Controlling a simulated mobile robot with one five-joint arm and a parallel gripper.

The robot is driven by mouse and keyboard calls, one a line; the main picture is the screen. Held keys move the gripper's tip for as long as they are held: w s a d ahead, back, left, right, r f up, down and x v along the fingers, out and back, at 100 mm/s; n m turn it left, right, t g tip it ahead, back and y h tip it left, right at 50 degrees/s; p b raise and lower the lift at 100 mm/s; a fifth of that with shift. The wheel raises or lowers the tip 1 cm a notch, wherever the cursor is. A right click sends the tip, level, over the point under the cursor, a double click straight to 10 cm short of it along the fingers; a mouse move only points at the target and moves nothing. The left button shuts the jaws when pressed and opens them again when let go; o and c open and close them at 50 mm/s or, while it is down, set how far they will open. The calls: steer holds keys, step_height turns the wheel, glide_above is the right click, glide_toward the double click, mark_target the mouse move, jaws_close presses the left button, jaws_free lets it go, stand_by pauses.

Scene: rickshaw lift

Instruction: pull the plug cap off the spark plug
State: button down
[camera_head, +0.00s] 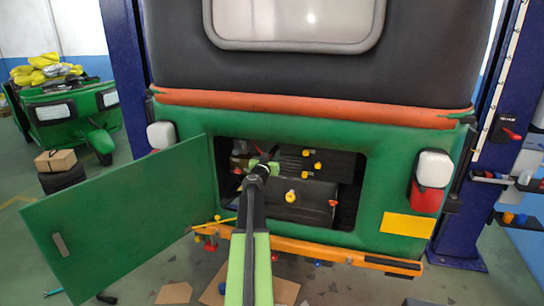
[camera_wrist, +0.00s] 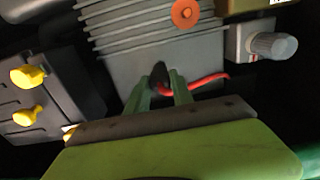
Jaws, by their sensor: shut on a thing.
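My gripper (camera_wrist: 161,92) has its green fingers closed on the plug cap (camera_wrist: 160,74), a small dark piece standing between the fingertips in the wrist view. A red lead (camera_wrist: 206,82) runs from it to the right. The cap is in front of the grey finned engine block (camera_wrist: 130,40). The spark plug itself is hidden, and I cannot tell whether the cap is still seated on it. In the head view my gripper (camera_head: 262,167) reaches into the open engine bay, and the cap is too small to make out there.
The green hatch door (camera_head: 115,215) stands open to the left. The bay's edges surround my arm. Yellow knobs (camera_head: 291,197) and a grey cylindrical part (camera_wrist: 272,45) are nearby. An orange bumper (camera_head: 330,249) crosses below the bay. Blue lift posts (camera_head: 125,80) flank the vehicle.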

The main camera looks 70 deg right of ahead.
mark_target(272, 154)
steer(key=shift+s+a, duration=0.1)
steer(key=shift+a, duration=1.85)
